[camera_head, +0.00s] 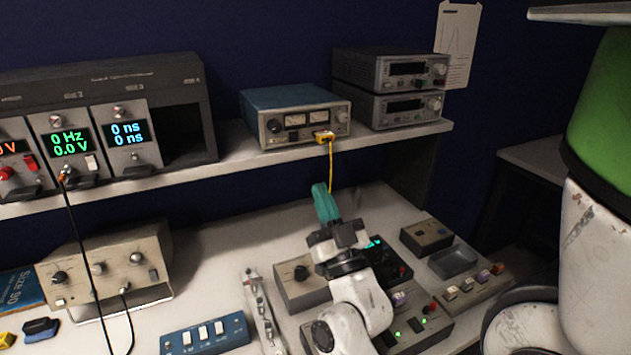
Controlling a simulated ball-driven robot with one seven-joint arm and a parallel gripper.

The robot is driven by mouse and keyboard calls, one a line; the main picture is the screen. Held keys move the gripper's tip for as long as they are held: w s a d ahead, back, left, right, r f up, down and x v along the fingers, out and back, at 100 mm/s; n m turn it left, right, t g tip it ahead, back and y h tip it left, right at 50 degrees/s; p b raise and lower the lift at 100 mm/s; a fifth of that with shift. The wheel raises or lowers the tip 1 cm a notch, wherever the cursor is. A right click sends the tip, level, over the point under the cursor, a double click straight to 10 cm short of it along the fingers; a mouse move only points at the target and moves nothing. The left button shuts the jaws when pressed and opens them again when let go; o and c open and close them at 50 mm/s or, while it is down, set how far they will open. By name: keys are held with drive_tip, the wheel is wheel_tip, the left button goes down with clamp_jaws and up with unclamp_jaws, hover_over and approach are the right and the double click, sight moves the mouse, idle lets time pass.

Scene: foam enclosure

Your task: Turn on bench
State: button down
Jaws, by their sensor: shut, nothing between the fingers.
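The workbench (222,245) holds electronic gear on its top and on a raised shelf (225,160). My gripper (320,190) has teal fingers, closed together and empty, pointing up and away just below the shelf edge. A rack (80,90) on the shelf has lit modules: a green display (69,142) reads 0 Hz and 0.0 V, and a blue display (127,133) reads 0 ns twice. A red display shows at the left edge. A control panel (425,335) beside my arm shows small green lights. My arm hides part of the gear there.
A blue-topped meter box (293,110) has a yellow plug and cable (331,160) hanging near my fingers. Two stacked grey units (390,85) stand right of it. A beige box (105,270), a blue switch box (205,333) and a grey tray (452,261) sit on the bench.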

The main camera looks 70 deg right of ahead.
drive_tip(key=p+x, duration=0.1)
drive_tip(key=x, duration=0.2)
drive_tip(key=f+p+x, duration=0.1)
drive_tip(key=x, duration=0.3)
drive_tip(key=d+p+x, duration=0.1)
drive_tip(key=p+x, duration=0.1)
drive_tip(key=x, duration=0.1)
drive_tip(key=shift+w+d+f, duration=0.15)
drive_tip(key=shift+w+d, duration=0.1)
drive_tip(key=shift+w, duration=0.35)
drive_tip(key=shift+w+d, duration=0.3)
drive_tip(key=shift+d, duration=0.05)
drive_tip(key=shift+f, duration=0.15)
drive_tip(key=b, duration=0.2)
drive_tip(key=shift+w+d+f+b, duration=0.15)
drive_tip(key=shift+f+b, duration=0.15)
drive_tip(key=shift+f, duration=0.05)
drive_tip(key=shift+d+r, duration=0.1)
drive_tip(key=shift+r, duration=0.25)
drive_tip(key=b, duration=0.5)
approach(295, 137)
drive_tip(key=v, duration=0.4)
drive_tip(key=shift+w+f, duration=0.1)
drive_tip(key=shift+f, duration=0.25)
